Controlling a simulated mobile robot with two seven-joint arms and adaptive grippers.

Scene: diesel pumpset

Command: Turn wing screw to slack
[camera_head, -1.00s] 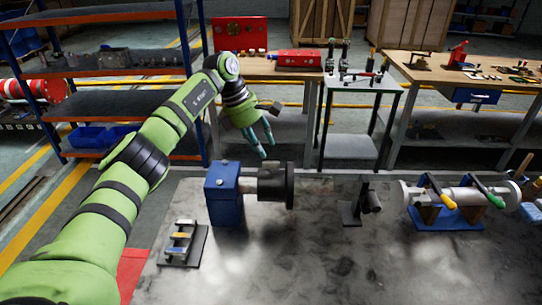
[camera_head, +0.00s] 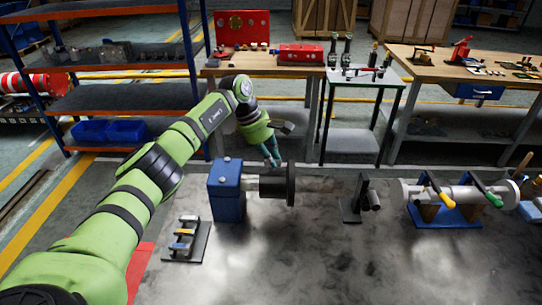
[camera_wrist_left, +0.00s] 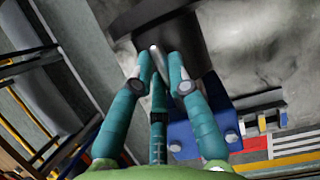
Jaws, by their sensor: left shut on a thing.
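My left gripper (camera_head: 272,160) reaches down at the rear of the black drum (camera_head: 289,184), beside the blue housing (camera_head: 228,180). In the left wrist view its teal fingers (camera_wrist_left: 160,58) are close together, shut on a small pale pin-like part (camera_wrist_left: 154,49) that shows between the tips. This part looks like the wing screw, but the fingers hide most of it, so its wings and angle cannot be told. In the head view I cannot make out the screw. My right gripper is not in view.
A small rack of coloured pieces (camera_head: 200,240) stands left of the housing. A black bracket (camera_head: 354,199) and a grey cylinder with yellow and green handles (camera_head: 455,195) stand to the right. The metal tabletop (camera_head: 300,260) is bare in front.

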